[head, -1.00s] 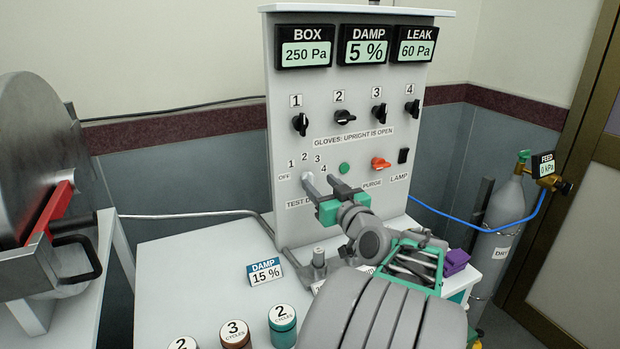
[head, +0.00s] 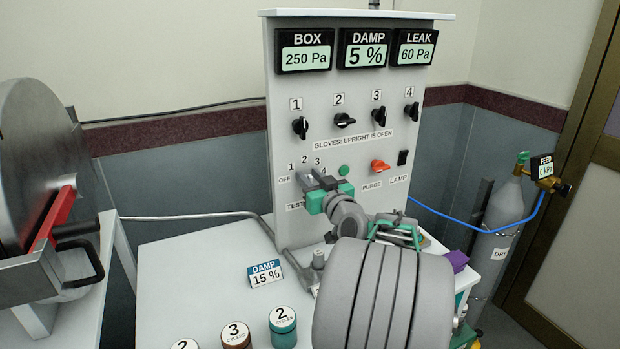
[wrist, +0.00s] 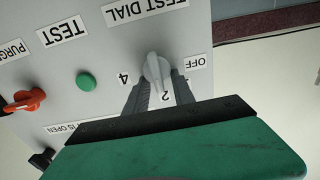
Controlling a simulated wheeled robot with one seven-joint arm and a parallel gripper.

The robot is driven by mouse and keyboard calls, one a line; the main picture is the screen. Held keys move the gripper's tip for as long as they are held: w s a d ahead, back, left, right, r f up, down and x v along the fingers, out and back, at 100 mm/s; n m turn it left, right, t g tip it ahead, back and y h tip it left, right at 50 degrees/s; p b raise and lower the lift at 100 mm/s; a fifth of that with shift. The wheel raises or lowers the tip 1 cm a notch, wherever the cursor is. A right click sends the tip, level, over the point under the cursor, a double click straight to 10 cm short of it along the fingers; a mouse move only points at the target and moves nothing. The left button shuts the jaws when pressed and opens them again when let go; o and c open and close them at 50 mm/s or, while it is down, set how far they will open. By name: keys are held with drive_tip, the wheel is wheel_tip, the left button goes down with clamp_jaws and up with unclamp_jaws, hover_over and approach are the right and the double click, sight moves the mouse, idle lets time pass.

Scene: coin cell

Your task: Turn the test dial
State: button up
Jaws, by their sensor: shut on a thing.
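The test dial (wrist: 157,72) is a pale grey-white knob on the panel's lower left, with OFF and number labels around it. The 4 and OFF labels show on either side, while the fingers cover other marks. My gripper (head: 313,180) is shut on the dial, with one dark finger on each side of the knob in the wrist view (wrist: 161,90). In the head view my fingers and green gripper body mostly hide the dial.
The upright panel (head: 290,235) carries several black glove knobs, a green button (head: 344,170), an orange purge knob (head: 380,166) and a black lamp switch (head: 403,158). A DAMP 15 % card (head: 265,273) and several lidded jars (head: 283,327) stand on the white bench.

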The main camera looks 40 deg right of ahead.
clamp_jaws()
drive_tip(key=shift+m, duration=0.3)
drive_tip(key=m, duration=0.1)
drive_tip(key=m+b, duration=0.1)
drive_tip(key=m, duration=0.1)
drive_tip(key=shift+s+d+f, duration=0.1)
drive_tip(key=shift+d, duration=0.2)
drive_tip(key=m, duration=0.4)
drive_tip(key=shift+s+d+f+m, duration=0.1)
drive_tip(key=shift+d+m, duration=0.2)
drive_tip(key=shift+d, duration=0.05)
drive_tip(key=shift+d+f+m+p, duration=0.15)
drive_tip(key=shift+m+p, duration=0.35)
drive_tip(key=shift+m, duration=0.75)
drive_tip(key=shift+d+f+m+p, duration=0.15)
drive_tip(key=shift+m+p, duration=0.4)
drive_tip(key=shift+m, duration=0.75)
drive_tip(key=shift+f+m+p, duration=0.2)
drive_tip(key=shift+m+p, duration=0.3)
drive_tip(key=shift+m, duration=0.75)
drive_tip(key=shift+s+f, duration=0.1)
